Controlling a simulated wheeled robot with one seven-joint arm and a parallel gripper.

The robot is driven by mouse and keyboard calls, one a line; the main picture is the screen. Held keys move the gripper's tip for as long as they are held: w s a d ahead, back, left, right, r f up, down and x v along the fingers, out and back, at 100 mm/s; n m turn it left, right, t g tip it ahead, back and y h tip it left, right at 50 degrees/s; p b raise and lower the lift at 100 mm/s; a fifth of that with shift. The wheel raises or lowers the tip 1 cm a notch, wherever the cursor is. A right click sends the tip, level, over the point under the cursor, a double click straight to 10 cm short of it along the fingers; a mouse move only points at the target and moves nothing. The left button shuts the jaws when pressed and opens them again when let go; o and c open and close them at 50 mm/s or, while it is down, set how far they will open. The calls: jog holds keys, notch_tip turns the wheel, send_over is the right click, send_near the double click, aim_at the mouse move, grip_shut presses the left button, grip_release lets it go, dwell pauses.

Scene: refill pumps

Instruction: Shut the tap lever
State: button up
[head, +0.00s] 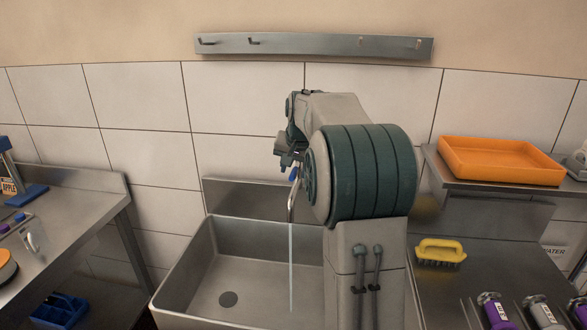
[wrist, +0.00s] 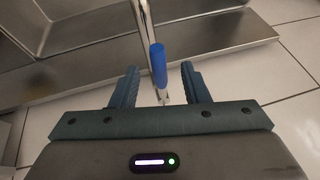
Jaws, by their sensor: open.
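The blue tap lever (wrist: 158,62) stands between the two open fingers of my gripper (wrist: 160,68) in the wrist view, with a gap on each side. In the head view a small bit of the blue lever (head: 292,175) shows just under my gripper (head: 287,163). The metal tap (head: 293,202) rises at the back of the sink, partly hidden by my arm. A pale stream of water (head: 291,262) runs straight down from it into the steel sink (head: 228,262).
An orange tray (head: 500,160) sits on a raised shelf at the right. A yellow brush (head: 440,251) and purple-topped bottles (head: 494,311) are on the right counter. A hook rail (head: 320,45) is on the wall. A steel counter (head: 80,200) stands at the left.

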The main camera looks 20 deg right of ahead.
jog(key=shift+w+f, duration=0.15)
jog(key=shift+f, duration=0.15)
grip_shut()
